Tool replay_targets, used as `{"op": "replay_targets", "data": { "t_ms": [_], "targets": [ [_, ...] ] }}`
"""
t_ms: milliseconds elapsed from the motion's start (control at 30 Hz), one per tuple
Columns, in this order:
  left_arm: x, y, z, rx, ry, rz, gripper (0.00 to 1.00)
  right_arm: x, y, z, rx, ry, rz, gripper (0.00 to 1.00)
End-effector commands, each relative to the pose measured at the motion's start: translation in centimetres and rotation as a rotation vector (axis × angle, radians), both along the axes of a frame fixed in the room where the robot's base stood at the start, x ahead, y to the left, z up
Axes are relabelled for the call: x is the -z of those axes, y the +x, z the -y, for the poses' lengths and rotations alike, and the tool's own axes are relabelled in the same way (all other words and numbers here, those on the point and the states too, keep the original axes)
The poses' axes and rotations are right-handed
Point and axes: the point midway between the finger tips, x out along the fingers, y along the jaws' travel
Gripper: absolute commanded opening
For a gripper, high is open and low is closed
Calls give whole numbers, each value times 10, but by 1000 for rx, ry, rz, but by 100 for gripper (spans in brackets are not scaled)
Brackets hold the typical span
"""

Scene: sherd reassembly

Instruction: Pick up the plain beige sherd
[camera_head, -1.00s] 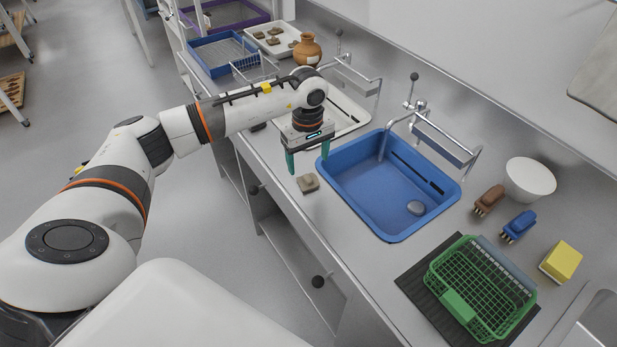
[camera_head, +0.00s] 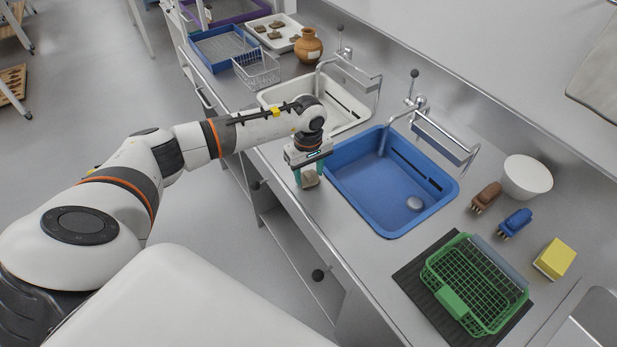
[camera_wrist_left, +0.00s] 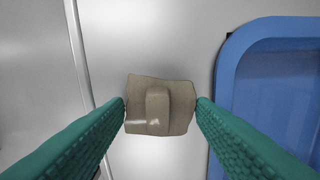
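The plain beige sherd (camera_wrist_left: 145,116) is a small, squarish, grey-beige piece with a raised bar across its middle. It also shows in the head view (camera_head: 310,180), at the counter's front edge, left of the blue basin. My left gripper (camera_head: 309,176) points down over it. In the left wrist view, the green fingers of my left gripper (camera_wrist_left: 161,103) stand on either side of the sherd and their tips appear to touch its two side edges. The fingers partly hide the sherd in the head view. My right gripper is not in view.
The blue basin (camera_head: 335,170) lies close to the right of the sherd; its rim shows in the wrist view (camera_wrist_left: 228,75). A white basin (camera_head: 270,97) is behind. A green basket (camera_head: 452,300), brushes, a yellow sponge (camera_head: 555,258) and a white bowl (camera_head: 527,178) are further right.

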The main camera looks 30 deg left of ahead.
Motion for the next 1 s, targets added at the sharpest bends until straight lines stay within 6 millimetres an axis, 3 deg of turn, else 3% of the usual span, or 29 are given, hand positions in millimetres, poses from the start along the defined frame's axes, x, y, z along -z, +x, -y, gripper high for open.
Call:
{"op": "replay_targets", "data": {
  "t_ms": [33, 133, 533, 1000],
  "targets": [
    [0, 0, 0, 0, 0, 0, 41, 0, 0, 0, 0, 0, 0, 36],
    [0, 0, 0, 0, 0, 0, 25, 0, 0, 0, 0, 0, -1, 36],
    [-6, 1, -1, 0, 1, 3, 24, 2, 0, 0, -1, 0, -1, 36],
    [-88, 1, 0, -1, 0, 4, 24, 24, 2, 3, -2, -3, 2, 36]
  ]
}}
